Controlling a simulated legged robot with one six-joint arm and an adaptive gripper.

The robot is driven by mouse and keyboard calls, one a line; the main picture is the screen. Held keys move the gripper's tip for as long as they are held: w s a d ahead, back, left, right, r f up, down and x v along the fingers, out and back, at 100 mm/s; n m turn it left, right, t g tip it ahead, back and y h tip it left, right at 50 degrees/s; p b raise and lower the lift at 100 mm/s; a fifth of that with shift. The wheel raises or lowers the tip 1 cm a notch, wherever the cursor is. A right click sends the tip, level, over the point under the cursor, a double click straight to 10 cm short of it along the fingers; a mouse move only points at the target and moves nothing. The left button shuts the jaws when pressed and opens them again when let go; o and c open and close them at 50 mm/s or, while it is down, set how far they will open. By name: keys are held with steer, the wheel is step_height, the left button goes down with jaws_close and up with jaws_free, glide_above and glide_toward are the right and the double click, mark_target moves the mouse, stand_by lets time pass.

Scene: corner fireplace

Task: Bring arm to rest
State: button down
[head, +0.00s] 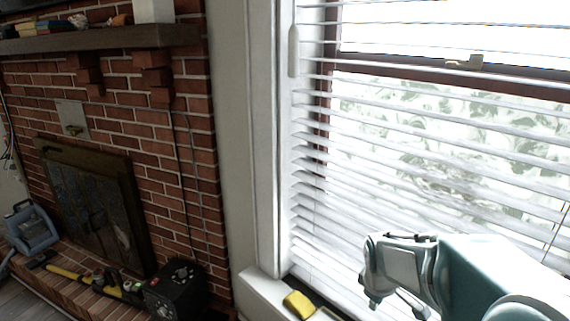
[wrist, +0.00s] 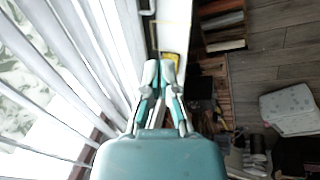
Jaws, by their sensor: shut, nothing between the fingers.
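My arm (head: 480,275), teal and white, reaches in from the lower right of the head view, in front of the window blinds. Its end is bent downward and stands clear of the sill. In the wrist view my gripper (wrist: 160,70) points away from the camera, with its two pale fingertips close together. It is shut and holds nothing. The blinds run close along its left side in that view.
White blinds (head: 430,170) cover the window. A yellow object (head: 298,304) lies on the windowsill (head: 262,292). A brick fireplace (head: 130,130) with a mantel (head: 100,40) stands left. A black box (head: 176,290) and tools are on its hearth.

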steer(key=s+a+r+m+t, duration=0.1)
steer(key=s+r+m, duration=0.2)
steer(key=s, duration=0.3)
steer(key=s+a+r+m+y, duration=0.1)
steer(key=s+r+m, duration=0.2)
steer(key=s, duration=0.4)
steer(key=s+a+r+m+t, duration=0.1)
steer(key=s+a+r+m, duration=0.1)
steer(key=s, duration=0.4)
step_height(320, 180, up, 2)
steer(key=shift+s+r+m+t, duration=0.15)
steer(key=shift+s+m+t, duration=0.2)
steer(key=shift+m, duration=0.15)
stand_by(0.6)
